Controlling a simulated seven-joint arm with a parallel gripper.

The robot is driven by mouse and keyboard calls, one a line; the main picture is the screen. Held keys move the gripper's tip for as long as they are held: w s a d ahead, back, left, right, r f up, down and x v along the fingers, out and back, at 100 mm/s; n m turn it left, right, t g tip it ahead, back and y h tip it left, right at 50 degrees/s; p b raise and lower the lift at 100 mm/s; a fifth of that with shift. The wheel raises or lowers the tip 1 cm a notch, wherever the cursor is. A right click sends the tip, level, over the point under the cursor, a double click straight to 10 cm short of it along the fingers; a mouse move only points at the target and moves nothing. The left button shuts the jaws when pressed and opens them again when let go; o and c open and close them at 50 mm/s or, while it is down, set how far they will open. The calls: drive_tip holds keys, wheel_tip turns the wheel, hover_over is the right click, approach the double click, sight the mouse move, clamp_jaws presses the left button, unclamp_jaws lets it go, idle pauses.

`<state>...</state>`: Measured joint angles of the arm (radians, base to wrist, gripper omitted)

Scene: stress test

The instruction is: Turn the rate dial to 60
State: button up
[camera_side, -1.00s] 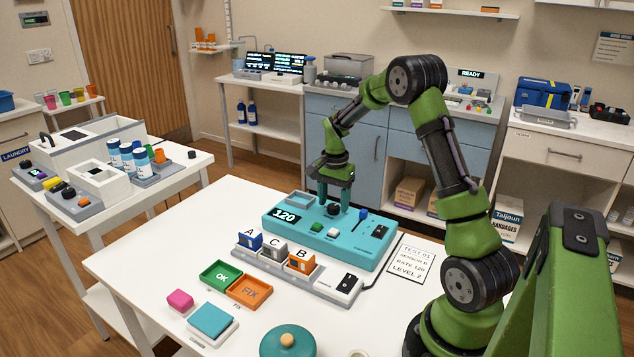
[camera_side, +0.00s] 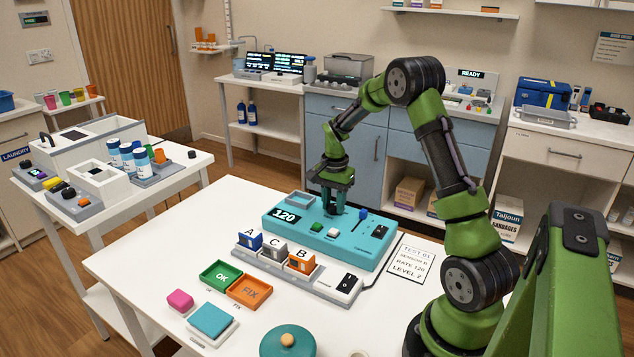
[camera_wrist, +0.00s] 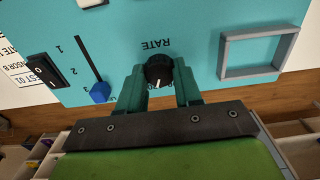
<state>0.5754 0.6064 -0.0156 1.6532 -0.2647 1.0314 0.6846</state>
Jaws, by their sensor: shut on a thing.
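The black rate dial (camera_wrist: 158,66) sits on the teal console (camera_side: 305,236), beside the printed word RATE. My gripper (camera_side: 334,204) reaches down onto it, and in the wrist view its two teal fingers (camera_wrist: 158,76) stand on either side of the dial, closed on it. A white pointer mark on the dial faces toward my gripper's palm. Most of the numbers around the dial are hidden by the fingers. In the side view the fingers cover most of the dial. The console's display (camera_side: 286,216) reads 120.
Beside the dial are a blue slider knob (camera_wrist: 100,92) near 3, a black rocker switch (camera_wrist: 46,72), and a square frame (camera_wrist: 258,52). A rack with blocks A, C and B (camera_side: 272,265) stands before the console. A printed sheet (camera_side: 409,262) reads RATE 120.

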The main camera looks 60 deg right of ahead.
drive_tip(key=shift+n, duration=0.3)
drive_tip(key=n, duration=0.8)
drive_tip(key=shift+r, duration=0.1)
drive_tip(key=n, duration=0.9)
idle(0.5)
drive_tip(key=o, duration=1)
drive_tip(key=shift+o, duration=0.2)
